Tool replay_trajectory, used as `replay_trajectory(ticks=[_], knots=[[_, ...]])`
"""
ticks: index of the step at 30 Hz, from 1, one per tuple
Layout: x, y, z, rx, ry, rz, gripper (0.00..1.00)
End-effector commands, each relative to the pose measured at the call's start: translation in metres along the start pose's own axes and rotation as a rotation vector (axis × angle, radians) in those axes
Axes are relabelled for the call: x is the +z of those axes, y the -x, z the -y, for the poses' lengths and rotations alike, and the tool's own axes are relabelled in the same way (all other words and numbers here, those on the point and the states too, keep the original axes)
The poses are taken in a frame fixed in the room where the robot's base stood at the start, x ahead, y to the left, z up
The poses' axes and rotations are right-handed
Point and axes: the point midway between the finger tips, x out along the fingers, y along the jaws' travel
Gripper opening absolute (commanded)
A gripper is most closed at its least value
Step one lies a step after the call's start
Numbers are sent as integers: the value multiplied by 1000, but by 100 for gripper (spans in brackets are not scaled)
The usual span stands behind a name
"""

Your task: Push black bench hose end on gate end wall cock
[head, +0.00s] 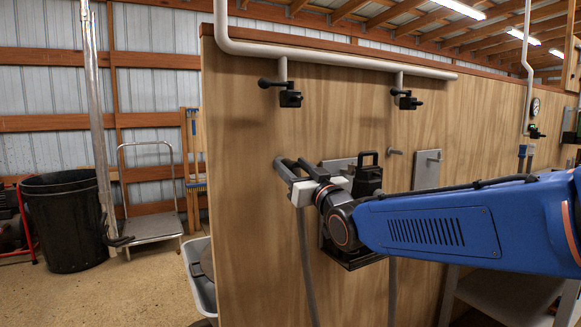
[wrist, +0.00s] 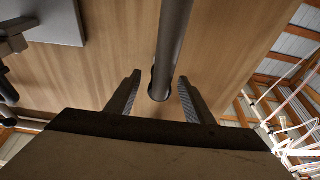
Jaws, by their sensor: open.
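A dark grey hose (head: 306,255) hangs down the wooden wall below my gripper. In the wrist view, the hose end (wrist: 165,70) lies between the two fingers, with a gap on each side. My gripper (head: 284,168) is open around it; in the wrist view its fingers (wrist: 158,98) stand apart. Two black wall cocks hang from the pale pipe above: a left one (head: 290,97) nearer the wall's left end, above my gripper, and a right one (head: 407,101). I cannot tell which is the gate end one. Neither has a hose on it.
A second hose (head: 392,292) hangs to the right, partly behind my arm. A grey peg (head: 394,152) and a grey plate (head: 426,170) are on the wooden wall (head: 240,120). A pale pipe (head: 340,60) runs along its top. Wall between gripper and left cock is clear.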

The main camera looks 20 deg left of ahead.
Motion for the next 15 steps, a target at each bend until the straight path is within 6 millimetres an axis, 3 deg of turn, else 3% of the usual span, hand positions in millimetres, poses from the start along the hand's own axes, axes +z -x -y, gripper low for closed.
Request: replay_trajectory(ticks=[2, 6, 8, 15], knots=[[0, 0, 0, 0, 0, 0, 45], [0, 0, 0, 0, 0, 0, 12], [0, 0, 0, 0, 0, 0, 0], [0, 1, 0, 0, 0, 0, 0]])
